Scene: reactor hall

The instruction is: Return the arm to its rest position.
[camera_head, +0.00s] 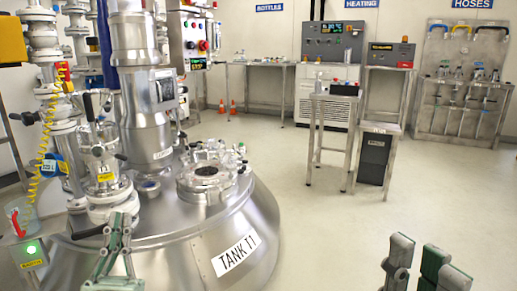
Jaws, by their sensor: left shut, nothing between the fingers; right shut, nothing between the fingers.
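My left gripper (117,225) shows at the lower left in the head view, with grey-green fingers pointing up. It is shut and empty, in front of the steel tank labelled TANK T1 (262,215) and overlapping its left side in the picture. I cannot tell whether it touches the tank. My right gripper (418,258) shows at the bottom right edge, over open floor in the picture. It is shut and holds nothing. Its lower part and most of both arms are out of view.
Valves and pipes (65,130) rise at the left, with a yellow coiled hose (42,160). A box with a green light (33,250) is at lower left. A small steel table (333,98) and a stand (375,130) are mid-right. A hose rack (465,85) stands behind. Floor between is clear.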

